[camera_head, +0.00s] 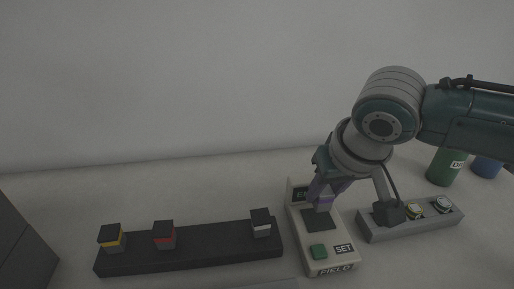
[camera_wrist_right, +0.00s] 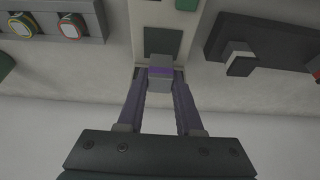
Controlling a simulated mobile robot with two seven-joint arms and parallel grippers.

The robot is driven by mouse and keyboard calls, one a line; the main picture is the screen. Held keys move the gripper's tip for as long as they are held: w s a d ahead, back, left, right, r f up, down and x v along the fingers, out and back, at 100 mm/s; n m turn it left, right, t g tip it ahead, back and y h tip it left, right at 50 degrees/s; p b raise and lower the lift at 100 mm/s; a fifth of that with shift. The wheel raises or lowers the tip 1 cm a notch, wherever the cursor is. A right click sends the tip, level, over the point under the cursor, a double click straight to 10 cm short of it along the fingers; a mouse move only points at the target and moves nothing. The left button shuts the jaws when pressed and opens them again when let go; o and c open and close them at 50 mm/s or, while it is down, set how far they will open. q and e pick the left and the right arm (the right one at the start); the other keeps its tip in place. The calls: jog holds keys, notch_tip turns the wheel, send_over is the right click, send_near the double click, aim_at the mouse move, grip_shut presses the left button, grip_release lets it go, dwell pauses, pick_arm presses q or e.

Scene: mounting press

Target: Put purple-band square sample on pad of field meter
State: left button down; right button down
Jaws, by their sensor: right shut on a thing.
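My right gripper (camera_wrist_right: 160,88) is shut on the purple-band square sample (camera_wrist_right: 160,84), a small grey block with a purple stripe. In the head view the sample (camera_head: 324,201) shows below my right gripper (camera_head: 325,190), over the far edge of the dark pad. The field meter (camera_head: 331,266) is a pale box with a dark square pad (camera_head: 318,220), a green button, a SET label and a small display partly hidden by the gripper. In the wrist view the pad (camera_wrist_right: 163,42) is bare beyond the sample. I cannot tell whether the sample touches the meter. My left gripper is not in view.
A dark rack (camera_head: 195,255) at left holds black-topped samples with yellow, red and white bands. A grey holder (camera_head: 412,226) with round pieces stands close at right. A green container (camera_head: 443,168) and a blue one (camera_head: 486,167) stand at the back right.

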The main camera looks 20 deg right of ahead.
aim_at(322, 204)
jog(key=shift+f+b, duration=0.3)
jog(key=shift+f, duration=1.15)
jog(key=shift+f, duration=0.2)
jog(key=c, duration=0.6)
grip_release()
jog(key=shift+o, duration=0.2)
